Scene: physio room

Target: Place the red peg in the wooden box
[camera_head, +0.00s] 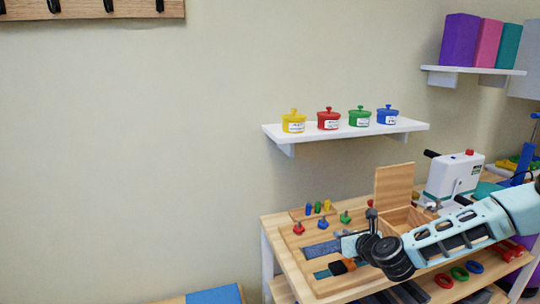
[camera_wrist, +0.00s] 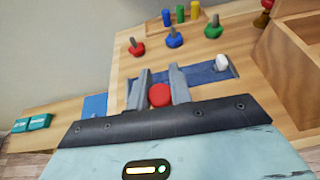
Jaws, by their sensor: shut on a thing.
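My gripper (camera_wrist: 160,88) is shut on the red peg (camera_wrist: 159,95), whose round red end shows between the two grey fingers in the wrist view. In the head view my gripper (camera_head: 343,243) is above the wooden board, and the peg cannot be made out there. The wooden box (camera_head: 402,222) stands to the right of my gripper with its lid (camera_head: 393,185) raised upright. Part of the box also shows at the right edge of the wrist view (camera_wrist: 283,58). My arm hides part of the box in the head view.
Blue, green and yellow pegs (camera_head: 317,207) stand at the board's back. Red (camera_head: 299,228), blue (camera_head: 323,223) and green (camera_head: 345,217) knobs stand before them. A white machine (camera_head: 455,178) is right of the box. A shelf (camera_head: 345,132) with several colored pots hangs above.

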